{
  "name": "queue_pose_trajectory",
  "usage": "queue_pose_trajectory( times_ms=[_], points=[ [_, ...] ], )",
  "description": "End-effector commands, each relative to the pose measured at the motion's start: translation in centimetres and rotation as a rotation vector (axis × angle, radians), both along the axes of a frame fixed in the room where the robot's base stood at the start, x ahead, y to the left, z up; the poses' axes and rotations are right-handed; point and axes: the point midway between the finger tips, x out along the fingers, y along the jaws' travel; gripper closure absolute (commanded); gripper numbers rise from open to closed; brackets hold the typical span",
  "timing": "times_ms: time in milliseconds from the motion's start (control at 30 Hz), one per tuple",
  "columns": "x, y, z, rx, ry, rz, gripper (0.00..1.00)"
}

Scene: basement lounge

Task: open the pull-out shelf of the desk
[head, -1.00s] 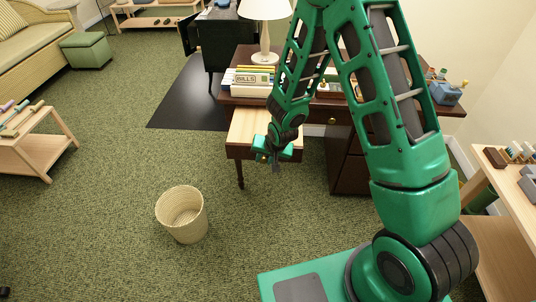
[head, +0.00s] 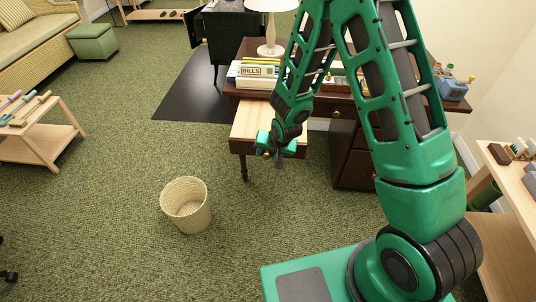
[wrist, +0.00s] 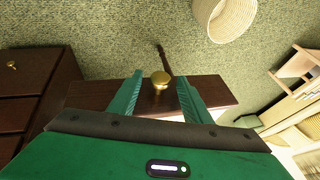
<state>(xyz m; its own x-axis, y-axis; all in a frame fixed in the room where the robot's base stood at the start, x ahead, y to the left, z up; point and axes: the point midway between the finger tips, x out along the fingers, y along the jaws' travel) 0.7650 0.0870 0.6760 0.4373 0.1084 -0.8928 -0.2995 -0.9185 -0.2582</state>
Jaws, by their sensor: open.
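The dark wooden desk (head: 342,112) stands ahead of me. Its pull-out shelf (head: 256,120), with a pale wood top and dark front, sticks out from the desk's left part. A brass knob (wrist: 160,79) is on the shelf's front. My gripper (head: 276,150) is at the shelf front. In the wrist view my open gripper (wrist: 160,88) has one finger on each side of the knob, and I cannot tell whether they touch it. The head view hides most of the knob behind my gripper.
A woven basket (head: 185,206) stands on the carpet in front of the shelf, to the left. Books (head: 257,80) and a lamp (head: 270,30) stand on the desk. A pale side table (head: 512,190) is at right. The carpet left of the basket is clear.

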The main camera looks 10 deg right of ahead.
Motion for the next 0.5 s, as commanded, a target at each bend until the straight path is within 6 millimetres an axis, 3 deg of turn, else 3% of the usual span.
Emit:
queue_pose_trajectory(
  times_ms=[167,500],
  points=[
    [-0.4,-0.1,1.0,0.001,-0.002,0.000,0.56],
    [-2.6,-0.7,5.6,0.001,-0.003,-0.001,0.56]
  ],
)
